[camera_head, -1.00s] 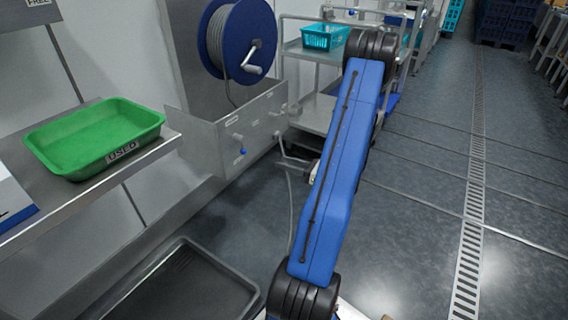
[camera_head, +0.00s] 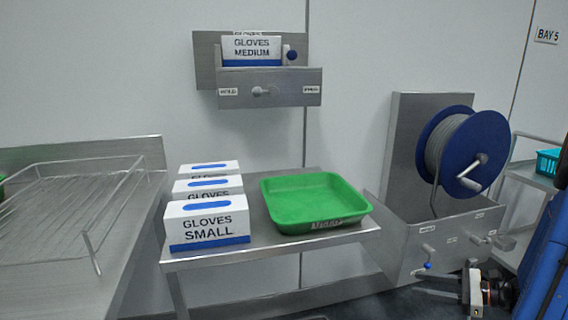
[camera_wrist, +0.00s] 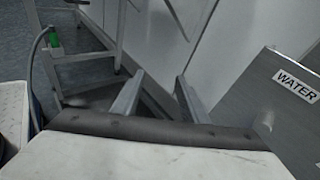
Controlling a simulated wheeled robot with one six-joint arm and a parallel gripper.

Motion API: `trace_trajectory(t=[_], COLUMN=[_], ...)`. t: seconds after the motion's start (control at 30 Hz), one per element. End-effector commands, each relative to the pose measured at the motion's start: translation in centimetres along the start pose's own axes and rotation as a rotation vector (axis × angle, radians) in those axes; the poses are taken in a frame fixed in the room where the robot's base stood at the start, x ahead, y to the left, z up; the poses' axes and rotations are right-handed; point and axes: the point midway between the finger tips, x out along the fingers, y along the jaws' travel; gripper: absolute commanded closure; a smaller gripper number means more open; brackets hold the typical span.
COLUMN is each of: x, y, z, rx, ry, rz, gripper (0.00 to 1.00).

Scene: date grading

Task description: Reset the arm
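My gripper (camera_wrist: 157,96) shows in the wrist view with its two grey fingers well apart and nothing between them. Behind the fingers are a metal-framed stand and a pale wall. In the head view my blue arm is at the lower right edge, mostly cut off. The wrist end shows low at the right, in front of the steel reel cabinet (camera_head: 402,251). It looks close to the cabinet, but I cannot tell whether they touch.
A hose reel (camera_head: 459,150) is mounted above the cabinet's small handles. An empty green tray (camera_head: 312,199) and white glove boxes (camera_head: 207,221) stand on a steel shelf (camera_head: 270,250). A wire rack (camera_head: 70,200) is at left. A WATER-labelled steel panel (camera_wrist: 287,115) is right in the wrist view.

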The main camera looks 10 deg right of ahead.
Motion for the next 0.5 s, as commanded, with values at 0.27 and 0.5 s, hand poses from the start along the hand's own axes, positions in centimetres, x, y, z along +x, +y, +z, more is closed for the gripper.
trace_trajectory(t=[0.27, 0.5], x=[4.5, 6.2], y=[6.5, 11.9], z=[5.1, 8.0], rx=[-0.260, -0.502], ry=[0.147, 0.267], rz=[0.274, 0.486], gripper=[0.60, 0.60])
